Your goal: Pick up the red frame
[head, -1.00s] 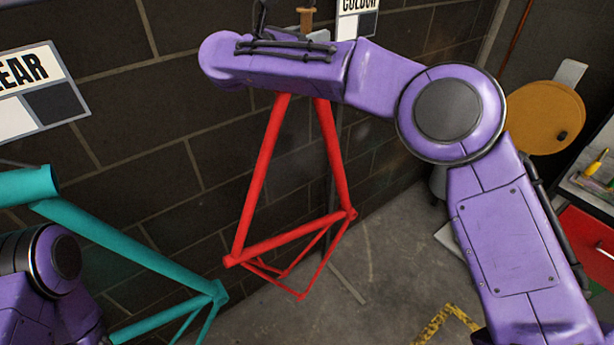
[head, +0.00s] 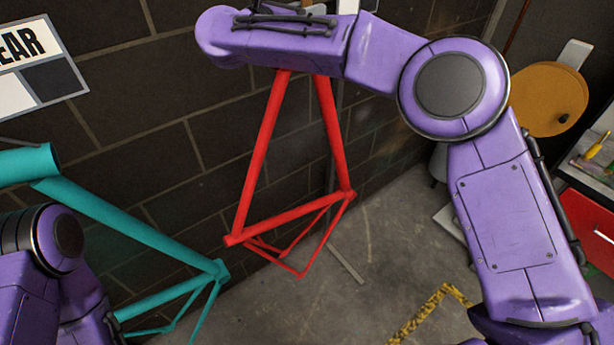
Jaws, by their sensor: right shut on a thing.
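The red frame (head: 335,140) hangs upright in front of the dark block wall, narrow at the top and wide at the bottom. Its top is hidden behind my right forearm. My right gripper (head: 318,10) is at the top edge of the view, mostly covered by my own arm and cut off. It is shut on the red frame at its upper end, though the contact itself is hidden. The frame's lower end hangs free above the floor. My left arm shows at the lower left, but its gripper is not in view.
A teal frame (head: 125,230) is at the left, beside my left arm. A sign (head: 35,65) is on the wall at upper left. A tan disc (head: 548,101) and a red cabinet (head: 590,225) stand at right. Yellow-black floor marking (head: 425,312) lies below; the floor between is mostly clear.

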